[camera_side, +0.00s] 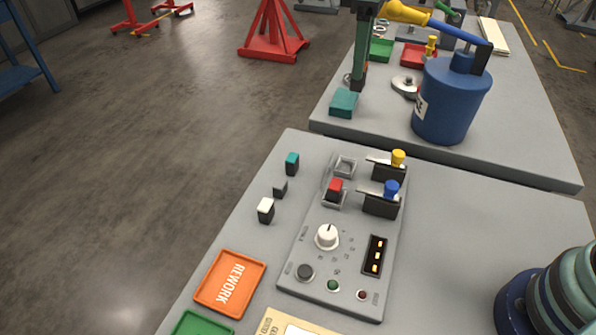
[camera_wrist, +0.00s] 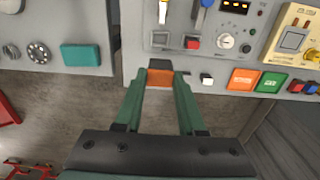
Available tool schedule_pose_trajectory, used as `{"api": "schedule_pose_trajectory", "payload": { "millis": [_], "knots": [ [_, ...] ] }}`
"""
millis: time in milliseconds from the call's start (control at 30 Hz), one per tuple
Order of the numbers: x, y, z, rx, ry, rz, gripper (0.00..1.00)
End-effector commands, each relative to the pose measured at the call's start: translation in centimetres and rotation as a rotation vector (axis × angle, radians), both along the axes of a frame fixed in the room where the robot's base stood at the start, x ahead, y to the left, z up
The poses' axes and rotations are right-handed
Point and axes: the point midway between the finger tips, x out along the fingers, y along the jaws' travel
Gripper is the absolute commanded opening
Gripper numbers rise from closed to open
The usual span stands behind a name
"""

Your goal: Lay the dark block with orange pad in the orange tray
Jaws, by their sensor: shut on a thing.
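My gripper (camera_side: 357,86) hangs above the far table's near-left corner in the side view. I cannot make out the block clearly in the side view. The orange tray (camera_side: 240,265), marked REWORK, lies flat at the near-left edge of the near table. It shows empty, well apart from my gripper. It also shows right of the gripper in the wrist view (camera_wrist: 235,83).
Small teal (camera_side: 292,160), dark (camera_side: 280,189) and white-topped (camera_side: 265,210) blocks stand left of a control panel (camera_side: 316,262) with knobs and levers. A green tray (camera_side: 200,326) lies nearer than the orange one. A larger teal block (camera_side: 344,103) sits on the far table.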

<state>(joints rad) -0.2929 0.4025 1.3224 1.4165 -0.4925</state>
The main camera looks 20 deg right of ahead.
Motion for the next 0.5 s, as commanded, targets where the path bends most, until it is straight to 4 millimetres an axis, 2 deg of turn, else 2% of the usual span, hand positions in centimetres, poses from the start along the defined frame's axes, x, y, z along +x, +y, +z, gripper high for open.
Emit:
{"api": "schedule_pose_trajectory", "payload": {
  "millis": [500],
  "knots": [
    [0.0,0.0,2.3,0.001,-0.001,0.0,0.0]
  ]
}}
